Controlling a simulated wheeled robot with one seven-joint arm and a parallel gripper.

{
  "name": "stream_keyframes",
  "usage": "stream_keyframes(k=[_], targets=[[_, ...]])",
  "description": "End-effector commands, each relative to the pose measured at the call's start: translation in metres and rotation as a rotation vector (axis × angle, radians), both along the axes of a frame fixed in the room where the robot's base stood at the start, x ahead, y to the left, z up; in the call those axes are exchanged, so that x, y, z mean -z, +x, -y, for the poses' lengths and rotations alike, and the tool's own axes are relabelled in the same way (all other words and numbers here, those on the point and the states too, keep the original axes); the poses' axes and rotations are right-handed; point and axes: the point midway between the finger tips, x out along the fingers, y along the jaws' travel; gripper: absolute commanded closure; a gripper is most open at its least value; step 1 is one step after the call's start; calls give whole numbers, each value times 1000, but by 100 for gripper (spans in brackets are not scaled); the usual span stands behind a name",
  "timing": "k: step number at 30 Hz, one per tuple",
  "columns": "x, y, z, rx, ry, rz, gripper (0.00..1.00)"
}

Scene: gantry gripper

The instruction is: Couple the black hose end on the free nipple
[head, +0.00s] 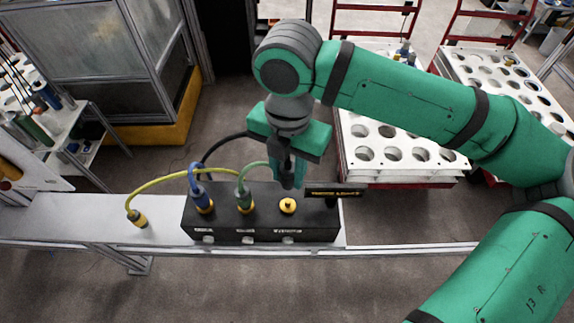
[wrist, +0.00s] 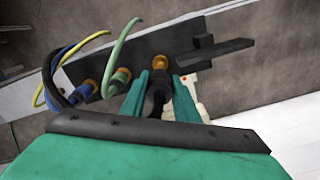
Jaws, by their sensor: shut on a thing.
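My gripper (head: 290,172) is shut on the black hose end (head: 287,181) and holds it above the right part of the black manifold block (head: 262,225). The free nipple (head: 288,206) is brass-coloured and bare, just below the hose end in the head view. In the wrist view the black hose end (wrist: 157,94) sits between my fingertips (wrist: 160,88), and the nipple (wrist: 160,62) shows just beyond it. They look close but apart; the exact gap and alignment cannot be told. The hose end's upper part is hidden by my gripper in the head view.
A blue hose end (head: 200,194) and a green hose end (head: 243,196) sit on the block's other nipples. A yellow hose end (head: 138,220) stands on the grey bench (head: 80,215). A black labelled bar (head: 335,192) juts out at the block's right.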

Motion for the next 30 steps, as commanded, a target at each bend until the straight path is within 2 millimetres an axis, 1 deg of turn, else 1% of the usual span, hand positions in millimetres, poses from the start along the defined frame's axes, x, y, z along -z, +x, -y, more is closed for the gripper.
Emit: stream_keyframes(k=[8, 21, 30], targets=[[0, -1, 0, 2, 2, 0, 92], [37, -1, 1, 5, 1, -2, 92], [55, -1, -1, -1, 0, 0, 92]])
